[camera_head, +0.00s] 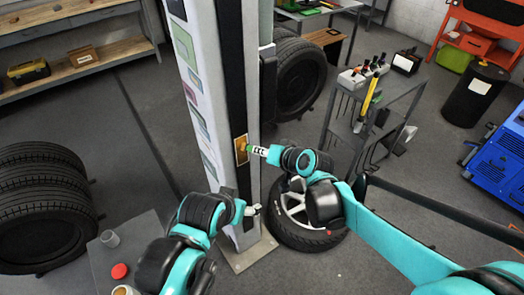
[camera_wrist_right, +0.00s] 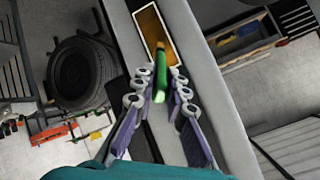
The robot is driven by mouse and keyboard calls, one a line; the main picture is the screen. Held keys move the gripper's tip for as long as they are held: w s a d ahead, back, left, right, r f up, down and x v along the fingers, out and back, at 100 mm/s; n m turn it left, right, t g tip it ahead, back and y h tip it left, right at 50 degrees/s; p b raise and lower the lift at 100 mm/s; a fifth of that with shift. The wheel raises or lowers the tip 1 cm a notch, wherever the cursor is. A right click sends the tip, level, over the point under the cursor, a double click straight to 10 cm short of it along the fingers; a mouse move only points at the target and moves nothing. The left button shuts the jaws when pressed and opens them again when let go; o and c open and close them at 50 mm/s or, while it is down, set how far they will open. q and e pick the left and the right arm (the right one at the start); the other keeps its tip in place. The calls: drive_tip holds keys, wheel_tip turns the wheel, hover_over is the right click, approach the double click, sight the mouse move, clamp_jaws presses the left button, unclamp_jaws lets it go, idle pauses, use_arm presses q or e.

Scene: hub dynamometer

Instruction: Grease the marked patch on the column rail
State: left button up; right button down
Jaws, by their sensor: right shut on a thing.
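The marked patch (camera_head: 241,149) is an amber rectangle with a pale border on the black rail (camera_head: 232,85) of the upright column. It also shows at the top of the right wrist view (camera_wrist_right: 153,27). My right gripper (camera_head: 258,151) is in front of the patch, shut on a green-handled brush (camera_wrist_right: 160,82). The brush's orange-brown tip is at the patch's lower part; I cannot tell whether it touches. My left gripper (camera_head: 252,210) is lower, close to the column's foot; its jaws are too small to read.
A grey table (camera_head: 150,240) at lower left bears a grey cup (camera_head: 109,239), a red round thing (camera_head: 119,271) and an amber-filled pot (camera_head: 123,290). A wheel (camera_head: 297,215) lies behind the column's base. A tool cart (camera_head: 345,120) stands to the right.

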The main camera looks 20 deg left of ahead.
wheel_tip(320, 180, down, 10)
drive_tip(key=b, duration=0.7)
drive_tip(key=shift+b, duration=0.4)
drive_tip(key=s+d, duration=0.3)
drive_tip(key=d, duration=0.1)
drive_tip(key=shift+s+d+p, duration=0.3)
drive_tip(key=shift+s+d, duration=0.05)
drive_tip(key=shift+d, duration=0.05)
idle(0.4)
drive_tip(key=shift+s+d, duration=0.9)
drive_tip(key=shift+d, duration=0.3)
drive_tip(key=shift+a, duration=0.1)
